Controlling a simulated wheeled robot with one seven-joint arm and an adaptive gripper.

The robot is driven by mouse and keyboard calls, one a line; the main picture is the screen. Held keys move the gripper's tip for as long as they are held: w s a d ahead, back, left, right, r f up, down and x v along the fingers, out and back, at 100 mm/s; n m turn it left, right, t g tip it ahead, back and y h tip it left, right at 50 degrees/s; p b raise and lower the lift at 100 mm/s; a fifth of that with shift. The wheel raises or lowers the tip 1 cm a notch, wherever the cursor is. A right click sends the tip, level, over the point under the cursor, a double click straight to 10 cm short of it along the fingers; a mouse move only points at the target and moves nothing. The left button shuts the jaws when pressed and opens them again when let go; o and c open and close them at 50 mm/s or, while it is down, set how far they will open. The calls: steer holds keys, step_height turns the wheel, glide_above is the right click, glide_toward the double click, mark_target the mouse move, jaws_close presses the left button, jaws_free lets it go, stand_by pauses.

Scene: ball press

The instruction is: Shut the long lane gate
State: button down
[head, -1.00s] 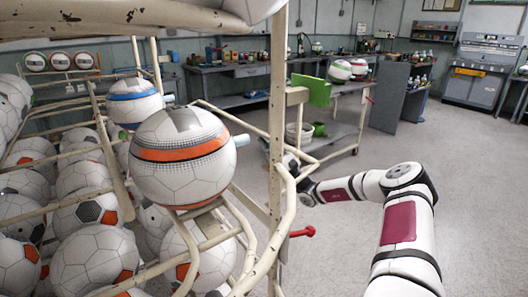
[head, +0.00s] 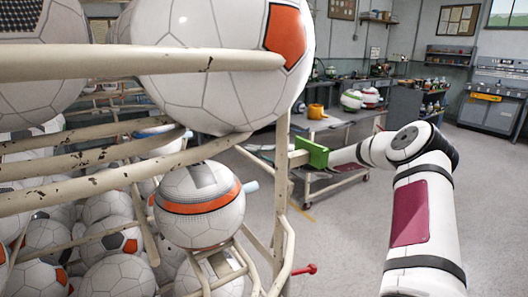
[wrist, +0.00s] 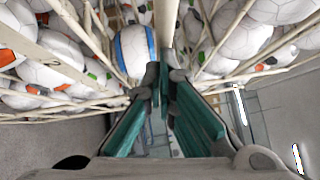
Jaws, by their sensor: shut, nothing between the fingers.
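A green plate (head: 313,152) sits on the cream rack post (head: 281,170) in the head view. A red knob (head: 306,269) sticks out lower down on the same rack. I cannot tell for certain which part is the long lane gate. My arm reaches in from the right, and its far end passes behind the green plate and the post, so the gripper is hidden there. In the wrist view my gripper (wrist: 166,65) is shut and empty, its teal-sided fingers meeting just below a cream bar (wrist: 166,22). A blue-banded ball (wrist: 132,50) is just left of the fingertips. Contact cannot be told.
Cream rails (head: 140,62) cross the left, with a large orange-patched ball (head: 225,65) above and an orange-banded ball (head: 200,205) below. Many balls fill the rack. A workbench (head: 335,122) stands behind. The floor (head: 350,240) at centre is clear.

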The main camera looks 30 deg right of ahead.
steer(key=a+p, duration=0.1)
steer(key=a+r+n+g+h, duration=0.1)
steer(key=a, duration=0.1)
steer(key=a+r+n+p, duration=0.1)
steer(key=shift+s+a+r+p, duration=0.15)
steer(key=shift+a+p, duration=0.15)
steer(key=shift+a+r+n+g+h+p, duration=0.15)
steer(key=shift+a+n+g+h+p, duration=0.55)
steer(key=shift+a, duration=0.5)
